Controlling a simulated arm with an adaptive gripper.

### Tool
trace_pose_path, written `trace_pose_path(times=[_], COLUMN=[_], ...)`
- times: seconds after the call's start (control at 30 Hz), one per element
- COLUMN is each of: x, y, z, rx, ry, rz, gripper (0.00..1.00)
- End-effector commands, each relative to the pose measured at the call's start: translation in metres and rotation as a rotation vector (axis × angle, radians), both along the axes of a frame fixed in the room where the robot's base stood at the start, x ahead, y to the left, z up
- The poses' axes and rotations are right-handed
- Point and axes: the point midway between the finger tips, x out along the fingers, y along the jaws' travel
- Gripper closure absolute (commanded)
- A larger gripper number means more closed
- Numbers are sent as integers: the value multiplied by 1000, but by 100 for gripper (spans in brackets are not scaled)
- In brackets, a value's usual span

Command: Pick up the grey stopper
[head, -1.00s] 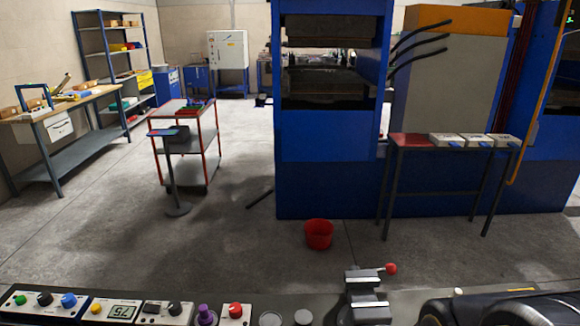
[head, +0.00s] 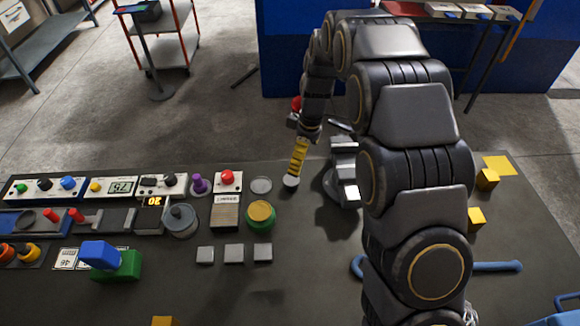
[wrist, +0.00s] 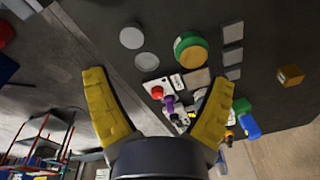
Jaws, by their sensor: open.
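Two flat grey round pieces lie on the dark table in the head view: a left one (head: 261,186) and a right one (head: 291,182). They also show in the wrist view, as one disc (wrist: 131,37) and another (wrist: 147,62). A grey round piece with a knob (head: 180,220) stands further left. I cannot tell for sure which is the grey stopper. My gripper (head: 295,170) has yellow fingers and appears beside the right disc, its height unclear. In the wrist view my gripper (wrist: 158,80) is open, with nothing between its fingers.
A green cylinder with a yellowish top (head: 260,215) stands close to the discs. Several grey squares (head: 234,253) lie in front. A metal clamp (head: 345,175) is to the right, partly behind my arm. Control boxes (head: 115,186) line the left.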

Motion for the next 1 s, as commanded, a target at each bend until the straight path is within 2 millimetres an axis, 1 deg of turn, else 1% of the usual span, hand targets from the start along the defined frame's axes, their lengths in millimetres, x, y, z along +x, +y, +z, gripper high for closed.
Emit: trace_pose_path(times=[0.03, 0.1, 0.2, 0.3, 0.43, 0.63, 0.77, 0.87, 1.0], x=[13, 28, 44, 55, 59, 59, 59, 58, 57], y=[3, 7, 10, 13, 15, 17, 18, 19, 22], z=[-20, -40, -64, -78, -89, -110, -120, -132, -155], rx=[6, 13, 20, 24, 26, 27, 27, 26, 27], ry=[-6, -20, -43, -61, -69, -65, -66, -68, -64], rz=[55, 127, 210, 263, 294, 296, 295, 295, 294], gripper=[16, 16, 16, 16, 16, 16, 16, 16, 16])
